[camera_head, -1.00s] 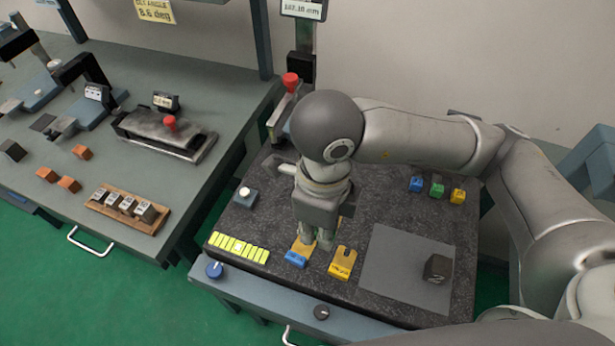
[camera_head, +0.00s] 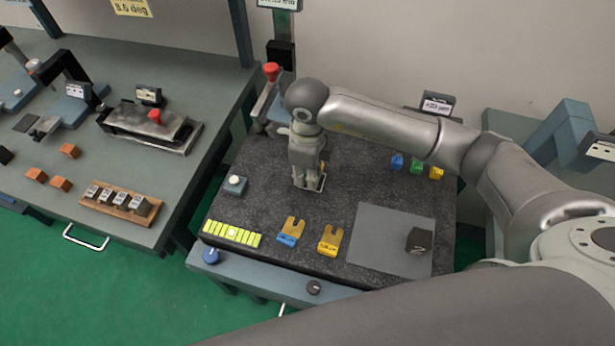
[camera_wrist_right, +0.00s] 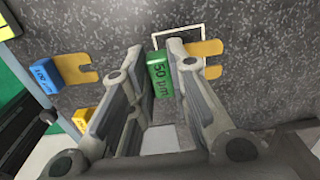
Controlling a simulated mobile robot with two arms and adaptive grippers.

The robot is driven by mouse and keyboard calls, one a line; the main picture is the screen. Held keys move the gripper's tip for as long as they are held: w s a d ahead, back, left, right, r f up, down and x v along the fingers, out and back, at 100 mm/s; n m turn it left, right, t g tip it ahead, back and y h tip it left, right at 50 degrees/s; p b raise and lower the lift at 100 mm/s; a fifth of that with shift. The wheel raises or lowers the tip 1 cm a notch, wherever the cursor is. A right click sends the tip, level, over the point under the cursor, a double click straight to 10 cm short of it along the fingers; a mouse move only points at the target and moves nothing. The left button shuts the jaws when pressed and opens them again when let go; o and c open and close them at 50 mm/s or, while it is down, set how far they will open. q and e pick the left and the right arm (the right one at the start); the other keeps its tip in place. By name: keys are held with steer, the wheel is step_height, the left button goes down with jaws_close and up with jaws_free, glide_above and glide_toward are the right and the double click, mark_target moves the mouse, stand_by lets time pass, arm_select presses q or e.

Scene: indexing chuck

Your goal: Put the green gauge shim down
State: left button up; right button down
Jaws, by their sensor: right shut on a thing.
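The green gauge shim (camera_wrist_right: 160,75) has a green block marked "50 µm" and a brass-coloured forked plate (camera_wrist_right: 204,50). My right gripper (camera_wrist_right: 156,52) is shut on the green block in the wrist view. In the head view my right gripper (camera_head: 308,186) points down at a white square outline (camera_head: 322,183) on the dark granite plate (camera_head: 270,190), and the shim is mostly hidden by the fingers. The fork reaches across the outline (camera_wrist_right: 182,28) in the wrist view. I cannot tell whether the shim touches the plate. My left gripper is not in view.
A blue shim (camera_head: 290,232) and a yellow shim (camera_head: 331,240) lie at the front of the plate. A grey mat (camera_head: 375,245) with a dark block (camera_head: 419,240) lies to the right. A push button (camera_head: 235,185) stands left. Small blue, green and yellow blocks stand back right.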

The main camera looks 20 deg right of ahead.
step_height(320, 180, down, 2)
steer(key=shift+s+f+p, duration=0.1)
steer(key=shift+p, duration=0.55)
steer(key=shift+f, duration=0.3)
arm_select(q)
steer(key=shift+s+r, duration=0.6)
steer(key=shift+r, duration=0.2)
arm_select(e)
steer(key=shift+f, duration=0.1)
steer(key=shift+f+b, duration=0.15)
steer(key=shift+b, duration=0.15)
steer(key=c, duration=1.4)
jaws_free()
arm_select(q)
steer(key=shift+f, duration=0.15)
arm_select(e)
steer(key=shift+o, duration=0.2)
